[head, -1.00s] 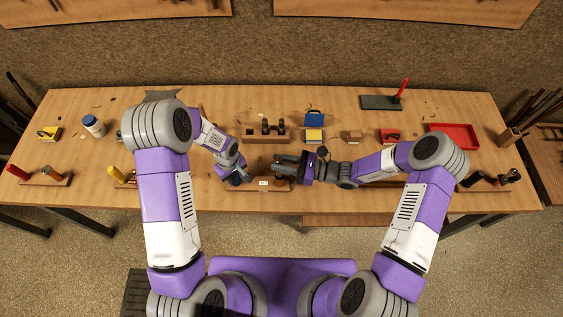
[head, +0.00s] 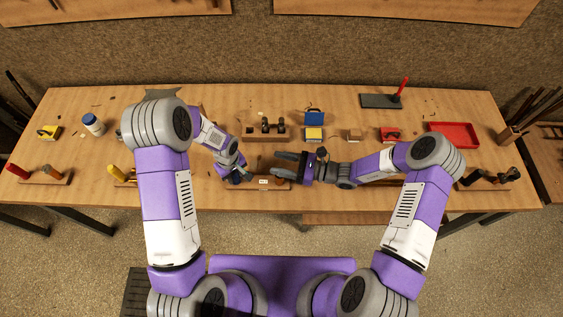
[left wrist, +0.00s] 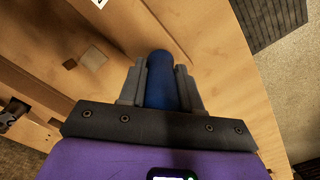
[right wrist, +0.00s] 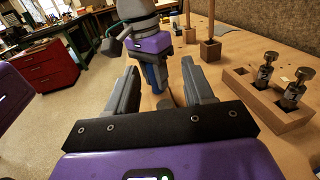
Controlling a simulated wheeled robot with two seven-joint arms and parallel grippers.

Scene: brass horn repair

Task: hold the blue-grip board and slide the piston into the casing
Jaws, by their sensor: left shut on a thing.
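The board (head: 262,187) with a white label lies along the front of the table in the head view. My left gripper (head: 237,178) is at its left end, shut on the blue grip (left wrist: 158,80), which shows between the fingers in the left wrist view. My right gripper (head: 277,164) is above and behind the board's right end. Its fingers (right wrist: 159,70) stand wide apart in the right wrist view, with no piston clearly held between them. The casing is mostly hidden by the right gripper. I cannot tell whether a piston is in it.
A wooden block (right wrist: 240,76) holds upright metal pistons (right wrist: 264,72) behind the grippers. A white jar (head: 93,125) is at left.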

